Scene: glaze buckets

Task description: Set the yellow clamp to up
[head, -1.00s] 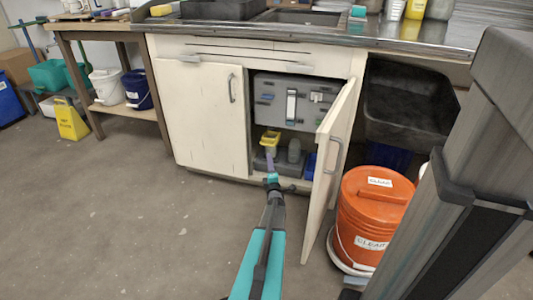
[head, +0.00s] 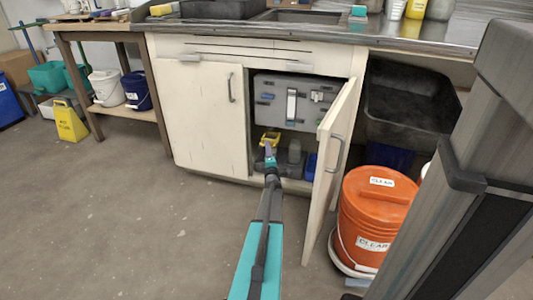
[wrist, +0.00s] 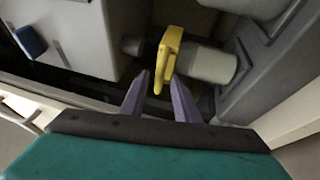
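The yellow clamp (wrist: 168,52) is inside the open cabinet, beside a pale grey cylinder (wrist: 207,64) in the wrist view. Its narrow end points down toward my gripper. In the head view the clamp (head: 270,138) is small and partly hidden behind my gripper (head: 268,148). In the wrist view my gripper (wrist: 160,80) has two purple fingers apart, with the clamp's lower end between or just beyond the tips. Gaps show beside the clamp, and I see no firm grip.
A grey panel (head: 293,101) with fittings fills the cabinet's upper back. The open cabinet door (head: 333,150) stands right of my arm, with an orange bucket (head: 375,215) beyond it. A blue item (head: 311,166) sits low inside.

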